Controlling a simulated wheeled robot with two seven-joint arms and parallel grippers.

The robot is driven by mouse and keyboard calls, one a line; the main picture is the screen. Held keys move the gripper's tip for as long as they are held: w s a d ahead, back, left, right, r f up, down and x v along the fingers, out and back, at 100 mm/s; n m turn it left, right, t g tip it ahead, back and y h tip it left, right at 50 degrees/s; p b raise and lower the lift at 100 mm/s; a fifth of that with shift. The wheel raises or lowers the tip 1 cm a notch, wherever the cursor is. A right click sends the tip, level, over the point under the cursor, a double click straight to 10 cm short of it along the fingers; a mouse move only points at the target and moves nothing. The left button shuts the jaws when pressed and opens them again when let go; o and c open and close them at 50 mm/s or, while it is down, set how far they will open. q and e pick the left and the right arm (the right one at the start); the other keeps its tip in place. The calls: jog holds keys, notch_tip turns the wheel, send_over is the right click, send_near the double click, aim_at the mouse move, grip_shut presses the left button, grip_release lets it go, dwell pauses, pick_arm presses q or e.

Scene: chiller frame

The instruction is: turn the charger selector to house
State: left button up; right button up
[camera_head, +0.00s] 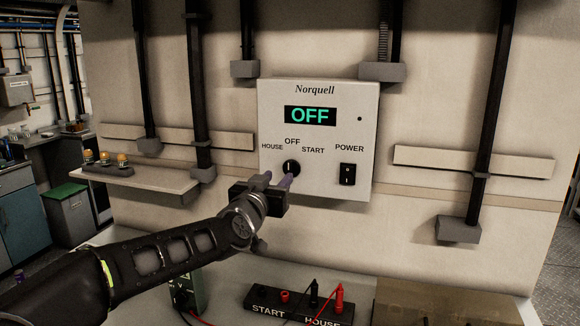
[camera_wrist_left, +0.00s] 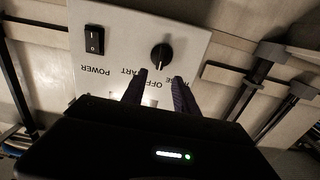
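The charger panel (camera_head: 335,180) is a pale box marked Norquell, and its display (camera_head: 310,115) reads OFF. The charger selector (camera_head: 291,167) is a round black knob with its mark upright, toward OFF; HOUSE is printed to its left and START to its right. The knob also shows in the left wrist view (camera_wrist_left: 161,57), where the panel appears upside down. My left gripper (camera_head: 277,180) is in front of and just below the knob. In the left wrist view its two fingers (camera_wrist_left: 158,76) are apart with nothing between them, short of the knob. My right gripper is out of view.
A black power switch (camera_head: 347,174) sits right of the knob. Below, a black terminal block (camera_head: 275,308) marked START and HOUSE has red and black plugs. Dark conduits run down the wall.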

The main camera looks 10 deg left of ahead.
aim_at(288, 167)
pick_arm(q)
jog(key=w, duration=0.2)
jog(key=w+p, duration=0.1)
jog(key=w, duration=0.1)
jog(key=w+p, duration=0.1)
jog(key=w, duration=0.2)
jog(key=shift+d, duration=0.25)
jog(key=shift+w+f, duration=0.1)
jog(key=shift+w, duration=0.3)
grip_shut()
